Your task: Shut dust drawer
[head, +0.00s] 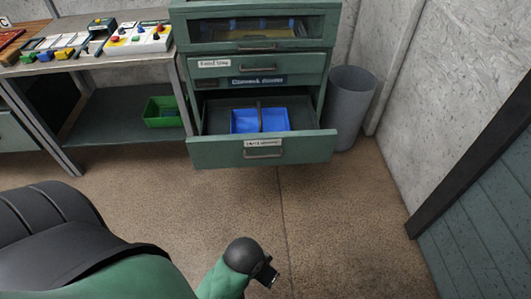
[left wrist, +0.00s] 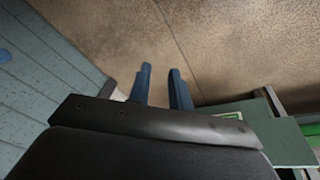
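The dust drawer (head: 262,150) is the lowest drawer of the green cabinet and is pulled well out. Its green front has a white label, too blurred to read surely, and a metal bar handle (head: 263,156). A blue bin (head: 245,121) sits inside it. My left gripper (left wrist: 160,68) shows two dark blue fingers apart, with nothing between them, over bare floor. A green drawer-like front (left wrist: 285,140) shows at the lower right of the left wrist view, apart from the fingers. My right gripper is not in view.
The upper cabinet drawers (head: 258,68) look shut. A grey waste bin (head: 350,105) stands right of the cabinet. A workbench (head: 85,62) with a green crate (head: 162,112) on its lower shelf is at left. The brown floor (head: 330,220) before the drawer is clear.

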